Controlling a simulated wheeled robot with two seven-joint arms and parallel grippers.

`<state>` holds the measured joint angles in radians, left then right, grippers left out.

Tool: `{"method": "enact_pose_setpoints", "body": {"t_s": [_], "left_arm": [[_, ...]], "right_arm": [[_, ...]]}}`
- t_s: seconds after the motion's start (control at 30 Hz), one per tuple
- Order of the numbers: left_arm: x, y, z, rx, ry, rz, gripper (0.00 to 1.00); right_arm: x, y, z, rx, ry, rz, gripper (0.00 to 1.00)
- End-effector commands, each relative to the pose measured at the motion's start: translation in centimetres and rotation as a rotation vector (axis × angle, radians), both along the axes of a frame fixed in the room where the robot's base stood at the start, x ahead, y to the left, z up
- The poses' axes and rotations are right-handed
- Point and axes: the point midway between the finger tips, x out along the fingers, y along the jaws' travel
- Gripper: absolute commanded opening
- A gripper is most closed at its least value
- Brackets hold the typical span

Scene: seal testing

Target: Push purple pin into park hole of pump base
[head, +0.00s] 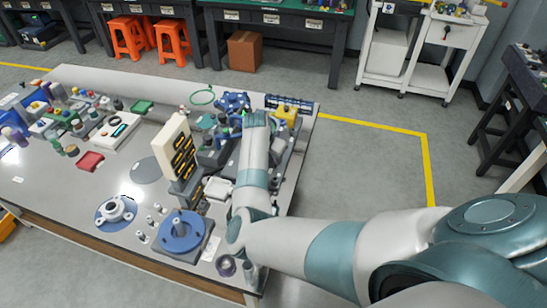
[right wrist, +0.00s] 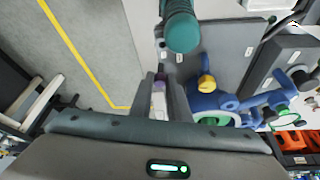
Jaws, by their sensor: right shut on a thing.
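My right gripper (right wrist: 161,84) is shut on a slim pin (right wrist: 159,96), which shows pale and purple between the two fingers in the right wrist view. Most of the pin is hidden by the fingers. A blue pump part (right wrist: 230,106) with a yellow knob lies just right of the fingers there, apart from them in the picture. In the head view a blue pump part (head: 233,101) stands at the table's far side, beside my right forearm. The forearm hides the right gripper there. I cannot make out the park hole. My left gripper is not in view.
A teal cylinder (right wrist: 181,27) stands close beyond the fingers in the wrist view. In the head view, a yellow block (head: 286,115) and a dark ribbed part (head: 288,102) lie near the far right corner. A cream slotted rack (head: 177,150) stands left of my forearm.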

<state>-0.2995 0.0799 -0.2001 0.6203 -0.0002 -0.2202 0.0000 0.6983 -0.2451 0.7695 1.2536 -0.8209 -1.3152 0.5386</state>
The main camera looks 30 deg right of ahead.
Motion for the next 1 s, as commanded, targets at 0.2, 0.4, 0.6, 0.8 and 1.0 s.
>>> {"method": "enact_pose_setpoints", "body": {"t_s": [0.2, 0.4, 0.6, 0.8, 1.0], "left_arm": [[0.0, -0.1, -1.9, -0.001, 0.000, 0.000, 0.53], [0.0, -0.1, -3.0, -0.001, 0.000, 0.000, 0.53], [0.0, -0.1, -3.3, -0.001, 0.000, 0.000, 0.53], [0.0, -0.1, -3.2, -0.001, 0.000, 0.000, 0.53], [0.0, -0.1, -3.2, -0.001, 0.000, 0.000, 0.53]], "right_arm": [[0.0, 0.0, -2.0, 0.000, -0.001, 0.000, 0.00], [0.0, 0.0, -3.1, 0.000, -0.001, 0.000, 0.00], [0.0, 0.0, -3.4, 0.000, -0.001, 0.000, 0.00], [0.0, 0.1, -3.4, 0.000, -0.001, 0.000, 0.00], [0.0, 0.1, -3.4, 0.000, -0.001, 0.000, 0.00]]}}
